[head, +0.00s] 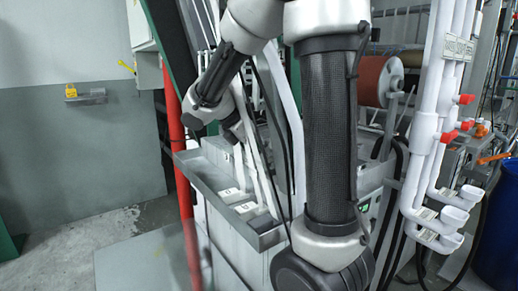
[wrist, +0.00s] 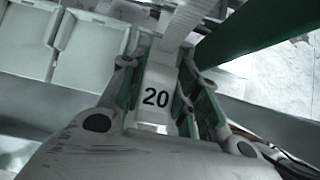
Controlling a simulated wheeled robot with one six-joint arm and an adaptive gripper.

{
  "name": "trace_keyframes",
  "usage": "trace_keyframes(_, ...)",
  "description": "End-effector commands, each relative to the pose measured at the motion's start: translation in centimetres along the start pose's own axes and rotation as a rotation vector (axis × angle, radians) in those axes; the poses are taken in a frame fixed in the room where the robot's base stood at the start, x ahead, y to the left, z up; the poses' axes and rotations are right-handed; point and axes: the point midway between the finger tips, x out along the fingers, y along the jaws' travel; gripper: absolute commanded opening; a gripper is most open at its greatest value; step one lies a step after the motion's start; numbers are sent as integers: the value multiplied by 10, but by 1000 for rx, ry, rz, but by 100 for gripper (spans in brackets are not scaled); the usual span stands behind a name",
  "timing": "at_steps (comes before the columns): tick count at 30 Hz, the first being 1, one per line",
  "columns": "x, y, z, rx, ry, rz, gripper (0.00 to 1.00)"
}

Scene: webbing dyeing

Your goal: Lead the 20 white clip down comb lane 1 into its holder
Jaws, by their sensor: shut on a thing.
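The white clip (wrist: 156,98) with a black "20" sits between the two fingers of my gripper (wrist: 160,70) in the wrist view. The gripper is shut on it, with green pads along its sides. White ribbed webbing (wrist: 187,18) runs from the clip's far end to the top of the picture. In the head view my own arm covers much of the middle, and I cannot make out the clip there. I cannot tell which comb lane or holder is lane 1.
Pale box-like pieces (wrist: 88,50) stand at upper left in the wrist view. A green bar (wrist: 240,30) crosses at upper right. In the head view a grey metal tray (head: 205,180) holds white labelled pieces (head: 232,195). A red post (head: 178,150) stands left of it.

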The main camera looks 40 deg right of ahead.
Motion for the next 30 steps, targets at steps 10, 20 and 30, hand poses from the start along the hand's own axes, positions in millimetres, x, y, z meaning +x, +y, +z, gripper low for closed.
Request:
trace_keyframes(10,0,0,0,0,0,0,55)
trace_keyframes(20,-1,0,0,0,0,0,57)
trace_keyframes(30,-57,2,0,0,0,6,57)
